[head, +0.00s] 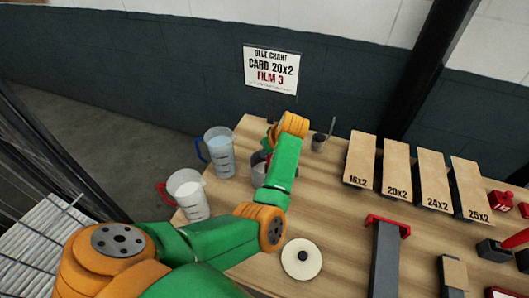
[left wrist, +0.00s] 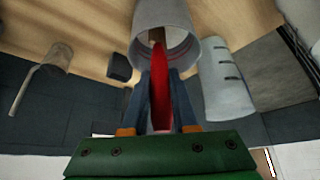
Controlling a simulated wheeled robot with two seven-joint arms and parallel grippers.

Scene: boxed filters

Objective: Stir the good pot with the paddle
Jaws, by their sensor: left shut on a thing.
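My left gripper (left wrist: 160,75) is shut on a red paddle (left wrist: 159,95) in the left wrist view. The paddle's far end reaches to the mouth of a grey pot (left wrist: 178,14). A pale wooden-looking part shows inside the pot; how deep the paddle sits I cannot tell. My right gripper is not in view.
A blue-handled jug (head: 219,150) and a red-handled jug (head: 187,194) stand left of the pot. A white disc (head: 302,258) lies in front. Labelled boards (head: 397,170) line the right. A wall sign (head: 271,69) reads "CARD 20X2 FILM 3".

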